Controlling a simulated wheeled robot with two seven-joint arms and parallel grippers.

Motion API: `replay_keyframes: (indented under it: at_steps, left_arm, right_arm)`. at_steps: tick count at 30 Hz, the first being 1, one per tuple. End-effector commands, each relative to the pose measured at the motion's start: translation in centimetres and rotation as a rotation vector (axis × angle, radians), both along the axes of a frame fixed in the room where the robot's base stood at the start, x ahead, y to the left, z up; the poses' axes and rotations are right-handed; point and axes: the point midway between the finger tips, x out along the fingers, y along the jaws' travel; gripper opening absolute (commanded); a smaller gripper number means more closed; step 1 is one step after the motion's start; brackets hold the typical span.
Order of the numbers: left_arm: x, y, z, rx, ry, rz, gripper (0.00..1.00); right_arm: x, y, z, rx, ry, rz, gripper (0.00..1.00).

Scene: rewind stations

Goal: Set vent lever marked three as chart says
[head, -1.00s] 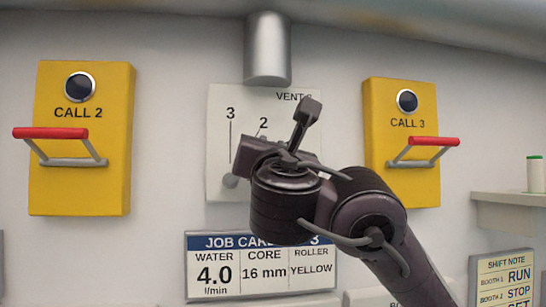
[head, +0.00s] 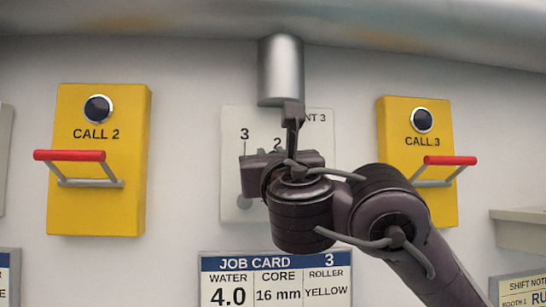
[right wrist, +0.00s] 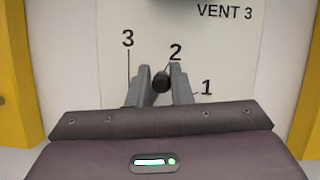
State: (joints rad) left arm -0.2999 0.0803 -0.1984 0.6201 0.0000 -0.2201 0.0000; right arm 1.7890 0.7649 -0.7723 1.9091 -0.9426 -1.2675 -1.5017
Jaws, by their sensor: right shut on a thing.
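The vent 3 plate (head: 232,130) is a pale panel on the wall under a metal pipe. It bears marks 3, 2 and 1, the 3 line running straight up and down. My right gripper (right wrist: 161,72) is shut on the dark round knob (right wrist: 160,84) of the vent lever. The knob sits just below the number 2 in the right wrist view. My left gripper is out of view.
Yellow boxes CALL 2 (head: 70,210) and CALL 3 (head: 397,150), with red-barred handles, flank the plate. Job card 3 (head: 250,264) below reads water 4.0, core 16 mm, roller yellow. A partly cut-off shift note (head: 520,288) and a ledge (head: 520,215) are at right.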

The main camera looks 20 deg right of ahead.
Motion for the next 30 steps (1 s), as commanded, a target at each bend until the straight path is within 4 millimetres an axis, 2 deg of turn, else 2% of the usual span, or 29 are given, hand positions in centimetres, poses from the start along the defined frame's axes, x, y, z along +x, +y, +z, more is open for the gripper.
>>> replay_keyframes:
  at_steps: [4,5,9,21,30]
  left_arm:
    - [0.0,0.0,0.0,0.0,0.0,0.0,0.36]
    - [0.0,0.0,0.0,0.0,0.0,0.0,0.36]
    - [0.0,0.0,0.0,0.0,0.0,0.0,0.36]
    - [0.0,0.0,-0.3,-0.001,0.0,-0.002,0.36]
    - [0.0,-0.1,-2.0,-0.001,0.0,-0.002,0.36]
  right_arm:
    - [0.1,-0.1,-0.2,-0.004,0.005,-0.005,0.0]
    - [0.1,-0.1,-0.2,-0.004,0.005,-0.005,0.2]
    - [0.1,-0.1,-0.2,-0.002,0.003,-0.004,0.38]
    - [-0.3,0.2,-0.3,0.0,0.002,0.002,0.38]
    - [-3.0,1.2,-1.6,0.001,0.0,0.009,0.38]
